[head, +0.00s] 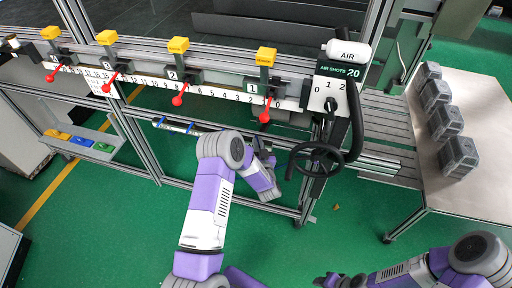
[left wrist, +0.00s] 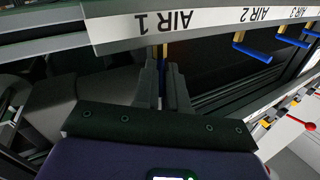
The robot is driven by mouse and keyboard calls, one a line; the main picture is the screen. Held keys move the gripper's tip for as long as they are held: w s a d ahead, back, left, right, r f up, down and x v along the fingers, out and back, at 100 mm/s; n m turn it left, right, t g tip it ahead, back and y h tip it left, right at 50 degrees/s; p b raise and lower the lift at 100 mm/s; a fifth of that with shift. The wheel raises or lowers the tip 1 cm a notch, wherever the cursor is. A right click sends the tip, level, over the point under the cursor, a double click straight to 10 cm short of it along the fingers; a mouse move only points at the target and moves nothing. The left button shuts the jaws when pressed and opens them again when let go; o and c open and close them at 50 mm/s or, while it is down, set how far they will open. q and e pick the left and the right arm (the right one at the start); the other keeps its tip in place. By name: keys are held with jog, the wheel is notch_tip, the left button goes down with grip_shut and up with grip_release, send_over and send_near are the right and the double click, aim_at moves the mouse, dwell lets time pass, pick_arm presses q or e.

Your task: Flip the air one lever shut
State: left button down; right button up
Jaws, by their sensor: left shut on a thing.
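My left gripper (head: 266,150) is under the machine's front rail, left of the black handwheel. In the left wrist view its two dark fingers (left wrist: 161,80) are closed below the upside-down AIR 1 label (left wrist: 155,22).
Blue levers with yellow stems hang under AIR 2 (left wrist: 252,52) and AIR 3 (left wrist: 292,40). Red levers (head: 265,117) line the rail above. The handwheel (head: 316,160) stands close right of my left gripper. A table (head: 480,105) with grey blocks is at right.

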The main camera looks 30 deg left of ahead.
pick_arm(q)
jog(key=shift+w+d+n+g+y, duration=0.1)
jog(key=shift+d+n+g+y, duration=0.05)
jog(key=shift+n+g+y, duration=0.4)
jog(key=c, duration=1.2)
grip_release()
jog(key=v, duration=0.7)
jog(key=shift+s+d, duration=0.15)
jog(key=shift+s, duration=0.1)
